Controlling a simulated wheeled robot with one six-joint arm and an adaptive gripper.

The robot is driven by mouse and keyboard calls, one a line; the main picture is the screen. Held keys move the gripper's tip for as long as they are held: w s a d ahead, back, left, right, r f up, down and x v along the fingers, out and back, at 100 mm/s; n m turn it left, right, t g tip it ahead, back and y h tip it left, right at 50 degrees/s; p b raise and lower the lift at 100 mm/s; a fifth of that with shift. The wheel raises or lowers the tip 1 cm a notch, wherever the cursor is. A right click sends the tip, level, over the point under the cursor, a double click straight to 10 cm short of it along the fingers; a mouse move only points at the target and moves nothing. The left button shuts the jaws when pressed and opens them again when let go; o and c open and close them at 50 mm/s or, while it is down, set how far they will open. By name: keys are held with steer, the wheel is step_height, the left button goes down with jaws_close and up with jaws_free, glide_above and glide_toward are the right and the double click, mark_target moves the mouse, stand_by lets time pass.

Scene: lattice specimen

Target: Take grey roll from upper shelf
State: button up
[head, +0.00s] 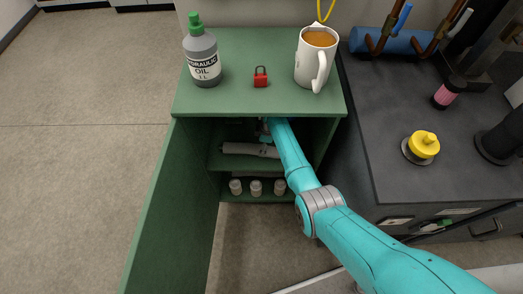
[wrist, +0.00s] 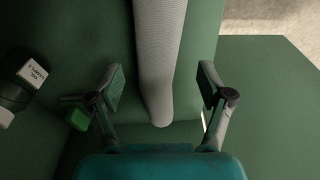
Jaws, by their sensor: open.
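A grey roll (head: 248,149) lies lengthwise on the upper shelf (head: 216,161) inside the open green cabinet. Its right part is hidden behind my arm in the head view. In the wrist view the grey roll (wrist: 158,60) runs from the top edge down between my two fingers. My gripper (wrist: 161,85) is open, one finger on each side of the roll's near end, with gaps showing on both sides. In the head view my arm reaches into the cabinet and the gripper is mostly hidden in shadow.
The cabinet door (head: 155,215) stands open on the left. On the cabinet top are an oil bottle (head: 203,60), a red padlock (head: 260,77) and a mug (head: 314,60). Several small white jars (head: 256,188) stand on the lower shelf. A dark-capped container (wrist: 25,85) lies left in the wrist view.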

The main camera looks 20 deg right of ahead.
steer(key=shift+w+a+f, duration=0.1)
steer(key=shift+w+f, duration=0.05)
steer(key=shift+f, duration=0.85)
steer(key=shift+w+a+f, duration=0.1)
steer(key=shift+w+f, duration=0.05)
steer(key=shift+f, duration=0.8)
steer(key=c, duration=1.3)
